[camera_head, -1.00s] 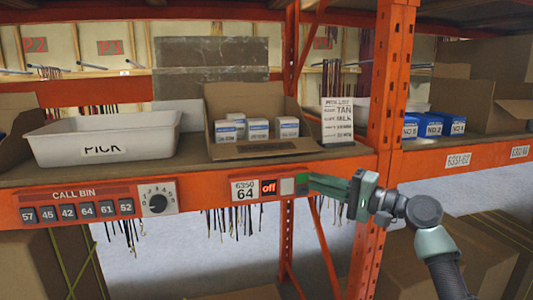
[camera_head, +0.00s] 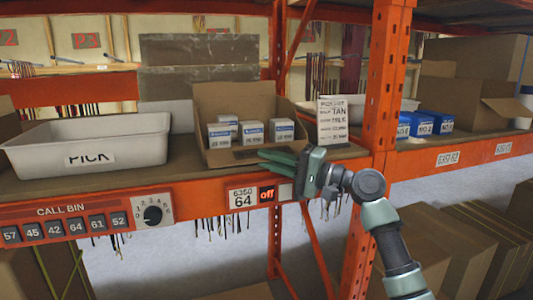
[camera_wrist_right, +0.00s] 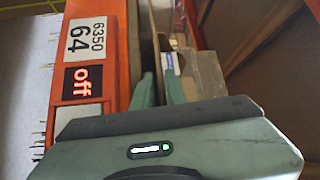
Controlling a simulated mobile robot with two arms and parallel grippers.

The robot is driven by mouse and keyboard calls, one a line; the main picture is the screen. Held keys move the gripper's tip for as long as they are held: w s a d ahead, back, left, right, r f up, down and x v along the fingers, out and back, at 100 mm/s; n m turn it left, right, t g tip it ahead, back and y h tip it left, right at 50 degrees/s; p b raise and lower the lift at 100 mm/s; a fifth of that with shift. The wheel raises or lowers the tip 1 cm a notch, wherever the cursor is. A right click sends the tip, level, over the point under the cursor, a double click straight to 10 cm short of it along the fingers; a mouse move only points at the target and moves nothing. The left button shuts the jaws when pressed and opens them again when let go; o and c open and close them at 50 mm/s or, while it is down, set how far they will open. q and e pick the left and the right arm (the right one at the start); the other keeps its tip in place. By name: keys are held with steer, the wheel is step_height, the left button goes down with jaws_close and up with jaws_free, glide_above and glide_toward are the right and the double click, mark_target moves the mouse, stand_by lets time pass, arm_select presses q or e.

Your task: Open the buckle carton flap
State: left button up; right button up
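The open brown carton (camera_head: 212,105) stands on the shelf in the head view, with several small white and blue boxes (camera_head: 252,133) inside. Its tall back panel is upright and its front edge is low, with a dark label (camera_head: 246,154). I take it to be the buckle carton. My right gripper (camera_head: 265,156) is at the carton's front right, fingertips close to the front edge. My left gripper is not in view.
A white PICK bin (camera_head: 120,165) stands left of the carton. A PICK LIST card (camera_head: 332,120) and an orange upright (camera_head: 385,80) are on the right. The shelf's orange front beam (camera_head: 200,195) carries a display reading off (camera_head: 267,194).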

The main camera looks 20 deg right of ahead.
steer(key=shift+w+a, duration=0.25)
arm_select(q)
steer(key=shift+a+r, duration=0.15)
arm_select(e)
jaws_close()
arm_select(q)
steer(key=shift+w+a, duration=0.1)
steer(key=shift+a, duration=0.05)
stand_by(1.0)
